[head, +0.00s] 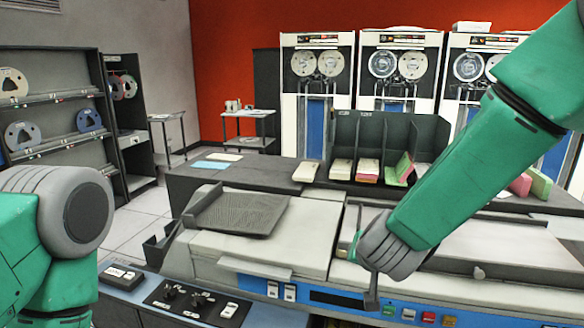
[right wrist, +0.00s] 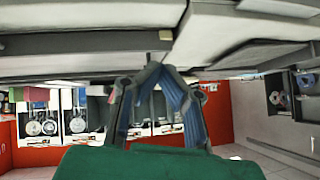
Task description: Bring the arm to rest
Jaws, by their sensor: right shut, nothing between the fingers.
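My right arm (head: 475,160) comes in from the upper right in the head view and reaches down over the punch card machine (head: 290,245). Its right gripper (head: 371,295) points down in front of the machine's front edge, above the row of coloured buttons. In the right wrist view the fingers of the right gripper (right wrist: 155,72) meet at their tips, with nothing held. Whether they touch the machine I cannot tell. My left arm (head: 60,230) shows at the lower left; its gripper is out of view.
A dark card rack (head: 385,135) with several card stacks stands on the counter behind the machine. A control panel with knobs (head: 185,298) lies at the front left. Tape cabinets (head: 315,95) line the back wall. Floor (head: 135,225) shows free at the left.

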